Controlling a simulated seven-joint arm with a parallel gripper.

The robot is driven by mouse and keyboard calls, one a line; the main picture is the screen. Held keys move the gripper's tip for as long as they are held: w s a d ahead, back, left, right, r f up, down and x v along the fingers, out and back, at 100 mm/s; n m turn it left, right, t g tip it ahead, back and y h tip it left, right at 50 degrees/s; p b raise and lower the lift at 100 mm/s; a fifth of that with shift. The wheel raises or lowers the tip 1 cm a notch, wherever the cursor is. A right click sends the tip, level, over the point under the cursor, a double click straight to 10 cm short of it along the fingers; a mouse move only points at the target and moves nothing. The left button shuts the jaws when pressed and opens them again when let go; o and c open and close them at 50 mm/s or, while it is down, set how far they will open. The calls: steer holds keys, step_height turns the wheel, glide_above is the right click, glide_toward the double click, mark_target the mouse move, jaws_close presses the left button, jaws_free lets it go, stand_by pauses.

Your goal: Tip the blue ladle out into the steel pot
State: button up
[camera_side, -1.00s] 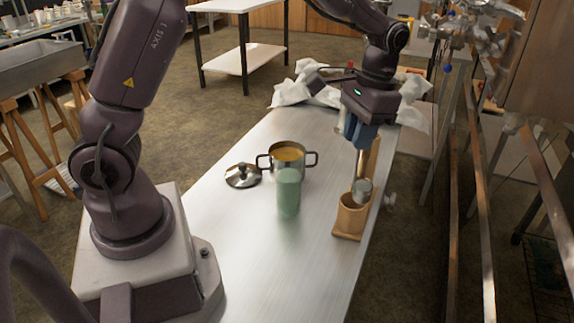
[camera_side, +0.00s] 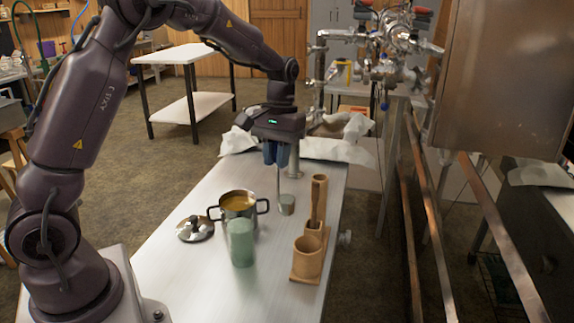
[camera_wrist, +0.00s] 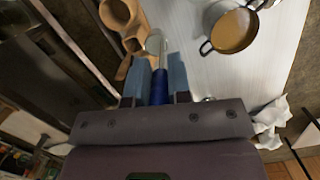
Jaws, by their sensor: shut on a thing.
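My gripper (camera_side: 277,162) is shut on the blue handle of the ladle, whose steel cup (camera_side: 287,204) hangs below on a thin shaft. In the wrist view the blue handle (camera_wrist: 160,88) sits between the fingers (camera_wrist: 156,80). The ladle looks about upright; what its cup holds cannot be seen. The steel pot (camera_side: 238,213) stands on the table left of the ladle cup, open, with two side handles and amber contents. It also shows at the upper right of the wrist view (camera_wrist: 235,30). The ladle cup is apart from the pot.
A wooden holder (camera_side: 308,262) with round cups and a tall upright stands right of the ladle. A green cylinder (camera_side: 241,244) stands in front of the pot. A steel lid (camera_side: 195,228) lies left of it. Crumpled white cloth (camera_side: 335,150) covers the table's far end.

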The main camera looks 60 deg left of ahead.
steer(key=a+r+n+t, duration=0.1)
steer(key=a+n, duration=0.5)
steer(key=n, duration=0.7)
steer(key=a+n+t, duration=0.2)
steer(key=a+n, duration=0.4)
steer(key=n, duration=0.8)
steer(key=shift+w+r+t+y, duration=0.15)
steer(key=shift+r+t+y, duration=0.15)
steer(key=shift+r, duration=0.1)
steer(key=shift+s+a, duration=0.15)
steer(key=shift+s, duration=0.05)
steer(key=s+a+f+t+h, duration=0.2)
steer(key=s+f+t, duration=0.9)
steer(key=t, duration=0.5)
steer(key=shift+s+a+f+h, duration=0.15)
steer(key=shift+s+a+h, duration=0.2)
steer(key=shift+s, duration=1)
stand_by(0.7)
steer(key=shift+s+d+f+t, duration=0.1)
steer(key=shift+t, duration=0.3)
stand_by(0.6)
